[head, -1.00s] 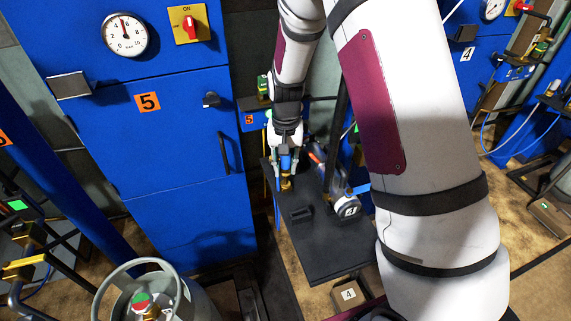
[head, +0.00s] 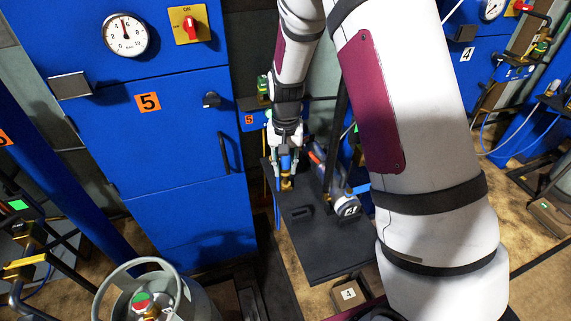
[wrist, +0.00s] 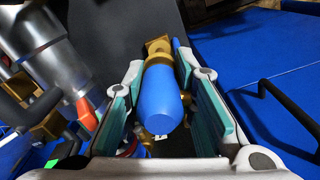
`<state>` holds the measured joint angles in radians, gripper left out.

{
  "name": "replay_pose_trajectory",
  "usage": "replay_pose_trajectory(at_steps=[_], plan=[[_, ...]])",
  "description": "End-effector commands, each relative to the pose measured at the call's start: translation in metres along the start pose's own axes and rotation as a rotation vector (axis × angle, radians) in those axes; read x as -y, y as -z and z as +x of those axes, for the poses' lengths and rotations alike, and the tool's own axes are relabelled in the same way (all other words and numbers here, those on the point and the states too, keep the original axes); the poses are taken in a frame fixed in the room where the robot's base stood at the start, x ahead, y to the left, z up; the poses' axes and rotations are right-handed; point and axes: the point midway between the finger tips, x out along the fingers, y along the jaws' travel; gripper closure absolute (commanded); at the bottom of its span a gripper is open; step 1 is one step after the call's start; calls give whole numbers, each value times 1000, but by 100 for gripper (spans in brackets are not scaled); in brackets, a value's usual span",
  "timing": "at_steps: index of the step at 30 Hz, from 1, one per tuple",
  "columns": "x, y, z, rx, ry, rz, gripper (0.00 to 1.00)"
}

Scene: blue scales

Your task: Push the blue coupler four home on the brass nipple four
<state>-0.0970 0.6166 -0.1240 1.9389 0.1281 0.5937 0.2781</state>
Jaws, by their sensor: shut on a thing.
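The blue coupler (wrist: 161,100) is between the teal-padded fingers of my gripper (wrist: 160,95) in the wrist view. Its far end meets a brass fitting (wrist: 158,50), which I take to be the brass nipple. In the head view my gripper (head: 286,150) points down and is shut on the blue coupler (head: 285,163). The brass nipple (head: 286,183) stands directly below it on the dark platform (head: 320,240). Coupler and nipple look in line and touching. How far the coupler sits over the nipple cannot be told.
A cylinder-like tool with a "4" tag (head: 350,209) lies right of the gripper. The blue cabinet marked 5 (head: 148,101) stands to the left, with a protruding door handle (head: 224,152). A grey gas bottle (head: 150,300) is at the bottom left.

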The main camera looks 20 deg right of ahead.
Motion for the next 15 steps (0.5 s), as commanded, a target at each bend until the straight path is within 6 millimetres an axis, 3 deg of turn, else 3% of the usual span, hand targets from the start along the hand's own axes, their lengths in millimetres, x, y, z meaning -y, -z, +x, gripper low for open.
replay_pose_trajectory(at_steps=[15], plan=[[0,0,7,0,0,0,100]])
